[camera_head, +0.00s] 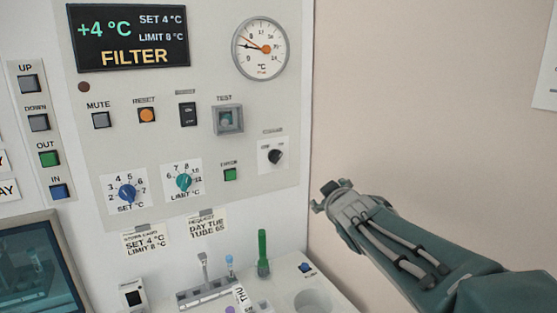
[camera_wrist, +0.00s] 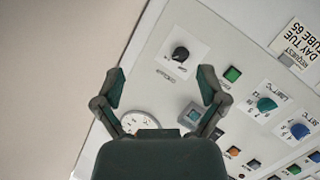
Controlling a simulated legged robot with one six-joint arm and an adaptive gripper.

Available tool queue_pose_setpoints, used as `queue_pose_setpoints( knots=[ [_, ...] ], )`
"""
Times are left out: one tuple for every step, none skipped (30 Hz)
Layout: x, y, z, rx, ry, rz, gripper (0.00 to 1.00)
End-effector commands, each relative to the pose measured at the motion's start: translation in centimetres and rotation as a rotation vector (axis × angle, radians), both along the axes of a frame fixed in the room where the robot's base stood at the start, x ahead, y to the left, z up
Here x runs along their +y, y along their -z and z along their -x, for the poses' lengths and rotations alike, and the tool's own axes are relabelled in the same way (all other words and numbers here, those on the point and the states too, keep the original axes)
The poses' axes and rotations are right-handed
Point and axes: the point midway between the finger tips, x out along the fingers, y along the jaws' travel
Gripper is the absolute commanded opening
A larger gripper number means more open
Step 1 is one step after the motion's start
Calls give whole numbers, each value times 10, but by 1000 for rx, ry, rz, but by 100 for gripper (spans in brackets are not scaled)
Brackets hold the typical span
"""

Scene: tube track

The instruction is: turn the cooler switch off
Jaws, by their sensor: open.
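A black rotary knob (camera_head: 276,157) sits on a white plate at the right edge of the panel (camera_head: 240,185), with marks around it and a small label too blurred to read surely. In the wrist view the black knob (camera_wrist: 181,54) lies ahead of my fingertips, between their lines and towards the right finger. A black rocker switch (camera_head: 188,114) with an unreadable label sits higher up, between the orange RESET button and the TEST cover. My gripper (camera_head: 330,194) is right of and below the knob, apart from the panel. In the wrist view my gripper (camera_wrist: 161,88) is open and empty.
The display (camera_head: 128,38) reads +4 °C and FILTER. A round gauge (camera_head: 260,48), a clear-covered TEST button (camera_head: 228,119), a green button (camera_head: 229,174) and blue and teal dials surround the knob. Tubes and a rack (camera_head: 205,292) stand below. The wall side at right is free.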

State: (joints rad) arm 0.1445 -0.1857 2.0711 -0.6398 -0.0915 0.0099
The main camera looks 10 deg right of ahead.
Motion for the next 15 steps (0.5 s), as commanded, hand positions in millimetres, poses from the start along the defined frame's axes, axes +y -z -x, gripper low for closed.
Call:
queue_pose_setpoints(
  knots=[
    [2,-4,-17,-37,-43,35,91],
    [4,-7,-26,-60,-70,57,91],
    [8,-11,-37,-91,-110,84,91],
    [11,-12,-46,-113,-140,104,91],
    [14,-13,-53,-133,-171,122,91],
    [17,-14,-63,-159,-212,145,91],
    [19,-14,-69,-177,-241,161,91],
    [20,-14,-75,-194,-271,174,91],
    [21,-13,-81,-213,-306,189,91],
    [21,-13,-85,-225,-329,197,91],
    [22,-12,-88,-235,-351,204,91],
    [21,-11,-92,-247,-375,211,91],
    [22,-10,-93,-256,-391,219,91],
    [22,-10,-95,-260,-402,221,91],
    [22,-9,-96,-267,-415,225,91]
  ],
)
